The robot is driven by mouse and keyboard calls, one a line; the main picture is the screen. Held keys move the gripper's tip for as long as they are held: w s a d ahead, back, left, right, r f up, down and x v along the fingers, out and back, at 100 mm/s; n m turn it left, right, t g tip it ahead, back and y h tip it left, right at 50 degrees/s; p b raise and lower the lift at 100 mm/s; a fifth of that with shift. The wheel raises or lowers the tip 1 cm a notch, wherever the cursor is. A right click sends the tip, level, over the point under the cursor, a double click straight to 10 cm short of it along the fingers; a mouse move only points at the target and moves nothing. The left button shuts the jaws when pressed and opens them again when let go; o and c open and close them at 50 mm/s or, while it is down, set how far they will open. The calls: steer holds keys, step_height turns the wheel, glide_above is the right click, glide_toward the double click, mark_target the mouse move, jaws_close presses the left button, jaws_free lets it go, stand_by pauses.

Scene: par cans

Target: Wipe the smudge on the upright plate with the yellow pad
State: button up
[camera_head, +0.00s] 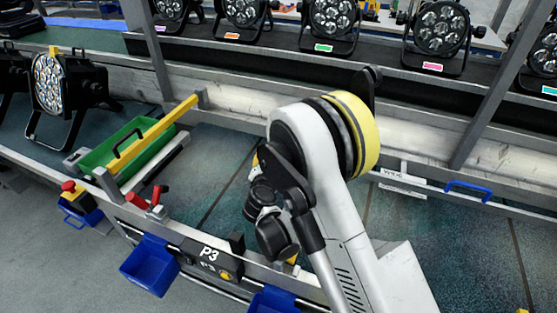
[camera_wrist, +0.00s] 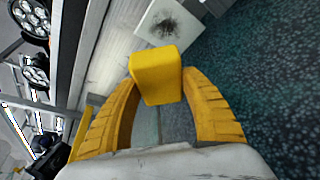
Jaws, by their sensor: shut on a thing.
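In the wrist view, my gripper (camera_wrist: 157,84) has its two yellow fingers shut on the yellow pad (camera_wrist: 155,66), a rounded block held at the fingertips. Beyond the pad, near the top of the wrist view, is the pale upright plate (camera_wrist: 146,27) with a dark, scratchy smudge (camera_wrist: 172,25) on it. The pad appears just short of the plate in the picture and does not cover the smudge; the exact gap cannot be told. In the head view my arm hides the gripper, pad and plate.
A green tray (camera_head: 100,158) with a yellow bar stands left on the bench. A red-topped button box (camera_head: 75,195) and blue bins (camera_head: 150,263) hang along the front rail. Several stage lights (camera_head: 333,20) line the back shelf. The dark bench top (camera_head: 450,240) at right is largely clear.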

steer(key=shift+w+d, duration=0.35)
steer(key=shift+w, duration=0.55)
steer(key=shift+w+d, duration=0.35)
steer(key=shift+w, duration=0.5)
steer(key=shift+w+d, duration=0.35)
steer(key=shift+w, duration=0.55)
steer(key=shift+w+d, duration=0.3)
steer(key=shift+w, duration=0.55)
